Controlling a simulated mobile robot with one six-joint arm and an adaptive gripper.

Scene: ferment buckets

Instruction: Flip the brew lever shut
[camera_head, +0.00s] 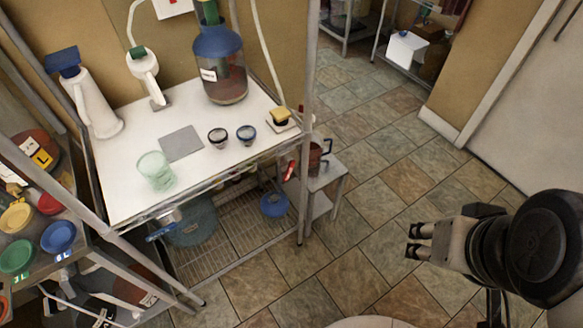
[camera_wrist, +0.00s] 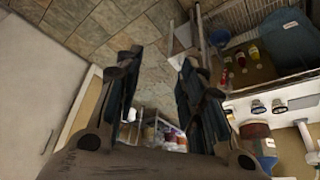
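No lever in view is clearly marked as the brew lever. A blue lever-like part (camera_head: 163,229) shows at the front of a teal bucket (camera_head: 195,222) under the white table. A small red handle (camera_head: 289,171) shows beside a brown vessel (camera_head: 318,155) on a low stand. I cannot tell the position of either as open or shut. My gripper (camera_head: 416,241) is at the right, over the tiled floor, well apart from both. In the wrist view my gripper (camera_wrist: 158,85) has its two fingers spread, with nothing between them.
A rack with coloured lids (camera_head: 58,236) stands at the left. Tiled floor (camera_head: 375,185) lies clear between the table and my gripper.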

